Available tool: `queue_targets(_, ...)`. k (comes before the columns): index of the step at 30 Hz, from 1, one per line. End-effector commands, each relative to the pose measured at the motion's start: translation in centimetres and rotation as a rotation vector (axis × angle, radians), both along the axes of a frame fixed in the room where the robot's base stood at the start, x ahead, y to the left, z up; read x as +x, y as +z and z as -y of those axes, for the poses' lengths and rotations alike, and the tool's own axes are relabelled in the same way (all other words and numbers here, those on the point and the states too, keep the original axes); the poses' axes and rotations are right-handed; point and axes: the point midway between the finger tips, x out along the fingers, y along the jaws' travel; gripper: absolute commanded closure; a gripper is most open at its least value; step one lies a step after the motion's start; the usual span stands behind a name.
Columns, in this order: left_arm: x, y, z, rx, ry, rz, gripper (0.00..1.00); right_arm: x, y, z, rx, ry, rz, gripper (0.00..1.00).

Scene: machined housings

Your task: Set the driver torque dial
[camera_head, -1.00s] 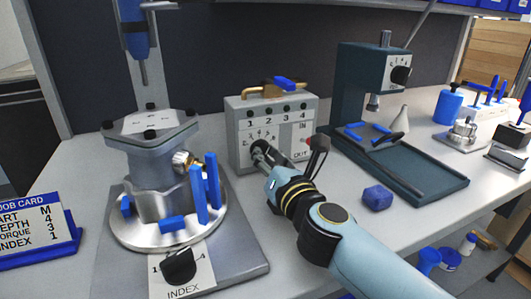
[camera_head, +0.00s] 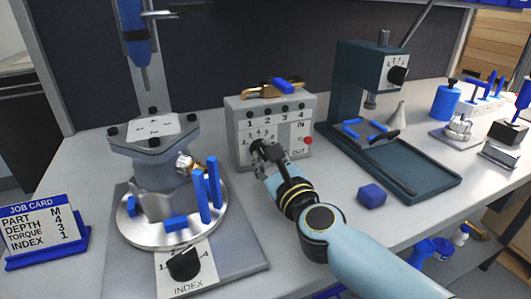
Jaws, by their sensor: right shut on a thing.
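A grey control box (camera_head: 236,153) stands at the back middle. Its front panel has a numbered dial scale at the left, numbers 1 to 4 along the top and the words IN and OUT at the right. My right gripper (camera_head: 260,154) is at this scale, shut on the dial knob, which its fingers mostly hide. I cannot read the dial's setting. The job card (camera_head: 41,226) at the far left reads part M, depth 4, torque 3, index 1. The blue driver (camera_head: 134,32) hangs at the upper left. My left gripper is not in view.
A round fixture (camera_head: 160,235) with blue pegs and an index knob (camera_head: 184,265) stands left of my right arm. A dark green press (camera_head: 355,90) stands to the right, with a blue block (camera_head: 371,195) in front. A red button (camera_head: 308,141) is on the box's right edge.

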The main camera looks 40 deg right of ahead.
Motion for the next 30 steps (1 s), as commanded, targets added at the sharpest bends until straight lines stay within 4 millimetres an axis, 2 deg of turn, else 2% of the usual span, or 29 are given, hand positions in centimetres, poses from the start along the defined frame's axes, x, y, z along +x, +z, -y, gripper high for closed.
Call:
queue_targets(9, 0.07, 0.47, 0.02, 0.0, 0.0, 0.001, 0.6, -0.05, -0.1, 0.0, -0.104, 0.001, -0.028, 1.0)
queue_targets(24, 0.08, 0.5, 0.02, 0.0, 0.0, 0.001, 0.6, -0.06, -0.16, 0.0, -0.121, 0.001, -0.032, 1.0)
queue_targets(25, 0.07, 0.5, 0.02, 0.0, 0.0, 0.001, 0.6, -0.06, -0.15, -0.01, -0.121, 0.001, -0.032, 0.85)
queue_targets(30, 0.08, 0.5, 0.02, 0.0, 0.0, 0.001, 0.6, -0.04, -0.1, 0.0, -0.121, 0.001, -0.032, 0.64)
